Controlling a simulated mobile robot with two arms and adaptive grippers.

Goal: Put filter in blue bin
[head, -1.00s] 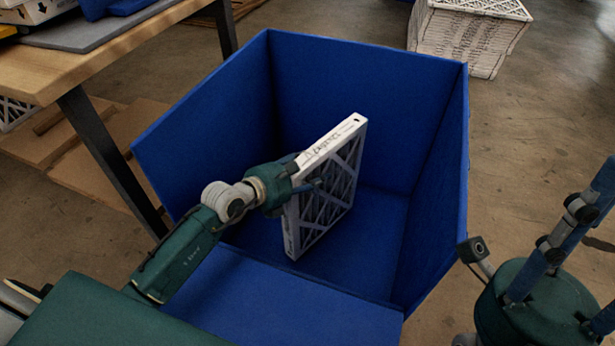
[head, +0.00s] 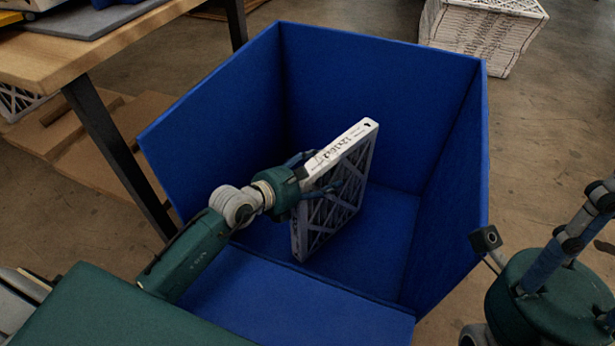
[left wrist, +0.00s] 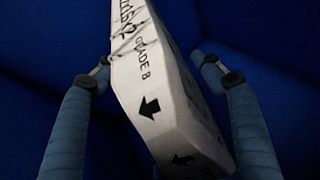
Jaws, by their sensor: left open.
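The filter (head: 336,190) is a thin, flat panel with a white printed edge and a lattice face. It stands tilted inside the blue bin (head: 375,95). My left gripper (head: 318,173) is open inside the bin, with one finger on each side of the filter's near end. Whether the filter's lower edge touches the bin floor is hard to tell.
A wooden table (head: 130,40) with dark legs stands at the left, close to the bin. A stack of white filters (head: 470,40) is on the floor behind the bin. Flat cardboard (head: 70,130) lies under the table. The bin floor right of the filter is clear.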

